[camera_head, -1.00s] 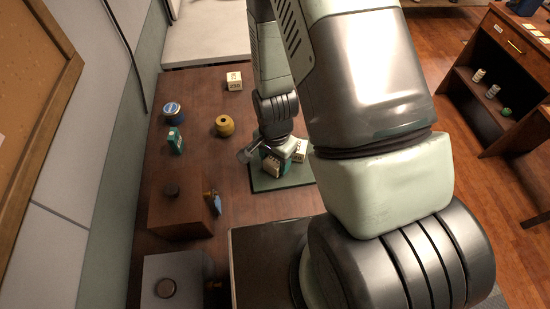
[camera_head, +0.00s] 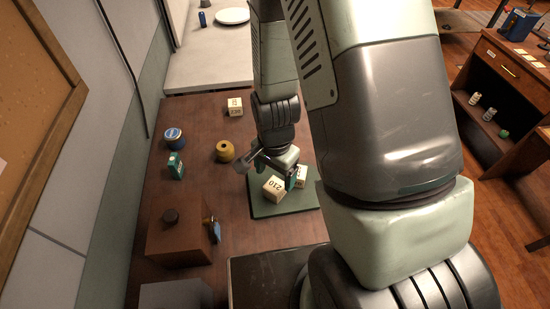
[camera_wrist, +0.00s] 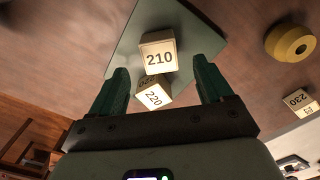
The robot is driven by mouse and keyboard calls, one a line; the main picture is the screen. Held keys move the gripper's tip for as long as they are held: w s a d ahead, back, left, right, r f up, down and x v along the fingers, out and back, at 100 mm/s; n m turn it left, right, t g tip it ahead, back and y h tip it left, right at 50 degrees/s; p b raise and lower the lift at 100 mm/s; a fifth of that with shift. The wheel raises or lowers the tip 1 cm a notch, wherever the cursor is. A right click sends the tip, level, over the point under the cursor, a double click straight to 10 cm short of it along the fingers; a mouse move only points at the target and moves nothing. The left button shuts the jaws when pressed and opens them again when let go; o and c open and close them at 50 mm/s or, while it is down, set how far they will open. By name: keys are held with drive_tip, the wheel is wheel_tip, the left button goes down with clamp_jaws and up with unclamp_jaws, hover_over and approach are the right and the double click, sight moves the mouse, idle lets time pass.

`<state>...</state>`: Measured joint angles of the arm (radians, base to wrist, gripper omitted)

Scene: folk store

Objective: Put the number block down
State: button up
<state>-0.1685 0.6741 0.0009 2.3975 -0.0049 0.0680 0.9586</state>
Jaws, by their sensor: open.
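A cream block marked 210 (camera_head: 274,188) rests on the green mat (camera_head: 268,210). In the wrist view this block (camera_wrist: 159,58) lies just beyond and between my fingertips, with a visible gap on both sides. A second cream block, marked 220 (camera_head: 301,177), stands close beside it on the mat, partly hidden by my gripper; it also shows in the wrist view (camera_wrist: 153,94). My gripper (camera_wrist: 160,68) is open and empty, with its green fingers spread. In the head view my gripper (camera_head: 278,170) is just behind and above the 210 block.
A block marked 230 (camera_head: 235,107) stands at the back of the wooden table. A yellow spool-like object (camera_head: 225,151), a blue tin (camera_head: 174,138) and a green box (camera_head: 176,166) stand left. A brown box (camera_head: 180,238) is at front left. Bare table lies between them.

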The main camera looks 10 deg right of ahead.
wheel_tip(320, 180, up, 6)
wheel_tip(320, 180, up, 18)
drive_tip(key=n+t, duration=0.3)
drive_tip(key=n, duration=0.2)
hover_over(275, 185)
drive_tip(key=s+d, duration=0.1)
drive_tip(key=d, duration=0.1)
drive_tip(key=s+d+r+n+t, duration=0.2)
drive_tip(key=s+d+r+n, duration=0.1)
drive_tip(key=s+r, duration=0.7)
drive_tip(key=shift+s+r+n+t, duration=0.15)
drive_tip(key=shift+r+n+t, duration=0.15)
drive_tip(key=shift+r+n, duration=0.45)
